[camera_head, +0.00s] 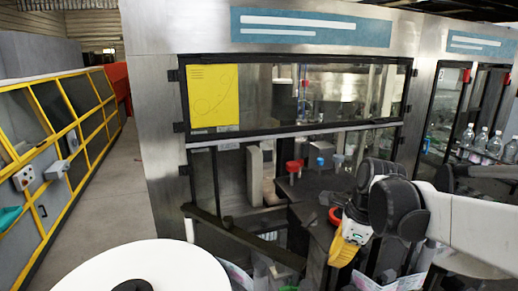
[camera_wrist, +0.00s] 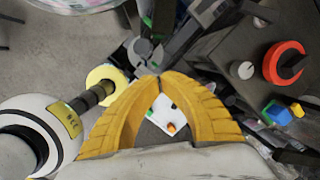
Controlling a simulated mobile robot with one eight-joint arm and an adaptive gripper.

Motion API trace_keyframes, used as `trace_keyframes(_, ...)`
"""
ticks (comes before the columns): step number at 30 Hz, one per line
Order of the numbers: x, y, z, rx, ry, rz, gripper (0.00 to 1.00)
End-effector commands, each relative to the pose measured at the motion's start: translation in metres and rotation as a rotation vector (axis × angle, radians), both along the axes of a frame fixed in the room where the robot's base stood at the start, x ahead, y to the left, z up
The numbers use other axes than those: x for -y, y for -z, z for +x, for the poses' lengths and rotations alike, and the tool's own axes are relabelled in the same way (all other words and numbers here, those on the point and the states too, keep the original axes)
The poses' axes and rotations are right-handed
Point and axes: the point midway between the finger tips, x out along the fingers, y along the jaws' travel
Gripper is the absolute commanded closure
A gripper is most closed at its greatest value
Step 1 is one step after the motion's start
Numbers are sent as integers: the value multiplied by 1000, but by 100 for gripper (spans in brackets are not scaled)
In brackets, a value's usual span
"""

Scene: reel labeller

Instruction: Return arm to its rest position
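My gripper (camera_head: 340,262) has yellow fingers and hangs at the end of my white and black arm, in front of the labelling machine (camera_head: 158,130). In the wrist view its two curved fingers (camera_wrist: 160,77) meet at the tips, so it looks shut. A small white piece with coloured spots shows through the space between the fingers; it seems to lie beyond them, and I see nothing clearly gripped. My arm reaches in from the right in the head view and hides part of the machine's lower right.
The machine has a glass upper door with a yellow sheet (camera_head: 213,95) and a dark table (camera_head: 320,182) inside. A red ring (camera_wrist: 284,62) lies right of my gripper. Yellow-framed cabinets (camera_head: 60,140) stand left, beside clear floor (camera_head: 115,190). Bottles (camera_head: 480,140) stand far right.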

Motion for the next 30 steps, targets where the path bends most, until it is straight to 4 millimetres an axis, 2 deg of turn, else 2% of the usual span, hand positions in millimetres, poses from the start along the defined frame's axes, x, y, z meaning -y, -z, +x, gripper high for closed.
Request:
trace_keyframes(1, -1, 14, -6, 17, -41, -13, 100)
trace_keyframes(5, -1, 37, -22, 77, -187, -64, 100)
trace_keyframes(8, -1, 63, -38, 132, -333, -123, 100)
trace_keyframes(14, -2, 138, -82, 270, -741, -302, 100)
trace_keyframes(18, -1, 195, -112, 351, -1038, -456, 100)
trace_keyframes(24, 1, 272, -146, 424, -1427, -682, 100)
trace_keyframes(27, 2, 298, -157, 439, -1563, -767, 100)
trace_keyframes(30, 3, 312, -162, 445, -1651, -825, 100)
